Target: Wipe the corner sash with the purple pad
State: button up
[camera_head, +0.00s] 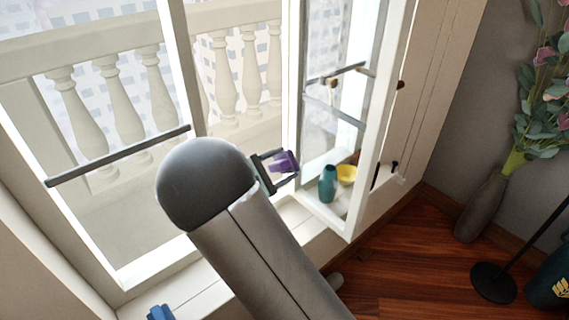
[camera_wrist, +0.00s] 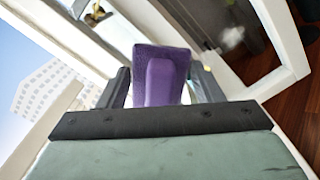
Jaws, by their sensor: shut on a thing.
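The purple pad (camera_head: 284,162) is held between the fingers of my gripper (camera_head: 279,168), which is shut on it. In the wrist view the pad (camera_wrist: 160,75) stands between the two dark fingers of my gripper (camera_wrist: 160,90). The corner sash (camera_head: 372,120) is a white-framed glazed window standing at an angle right of the pad. In the head view the pad is left of this sash; I cannot tell whether they touch. Most of my gripper's body is hidden behind my arm in the head view.
A teal vase (camera_head: 327,184) and a yellow bowl (camera_head: 346,174) stand by the sash's lower part. Grey bars (camera_head: 118,157) cross the window openings. A blue object (camera_head: 160,312) lies on the sill. A tall vase with flowers (camera_head: 482,205) stands at right on the wooden floor (camera_head: 405,255).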

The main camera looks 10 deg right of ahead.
aim_at(315, 166)
dwell(0.3)
jog(key=shift+w+d+f+n+p, duration=0.5)
jog(key=shift+d+f+n, duration=0.6)
jog(key=shift+n, duration=0.45)
jog(key=shift+w+d+f+n+p, duration=0.3)
jog(key=shift+w+d+f+n, duration=0.35)
jog(key=shift+d+f+n, duration=0.65)
jog(key=shift+w+d+f+n+p, duration=0.5)
jog(key=shift+d+f+n, duration=0.35)
jog(key=shift+n, duration=0.9)
jog(key=shift+x, duration=0.95)
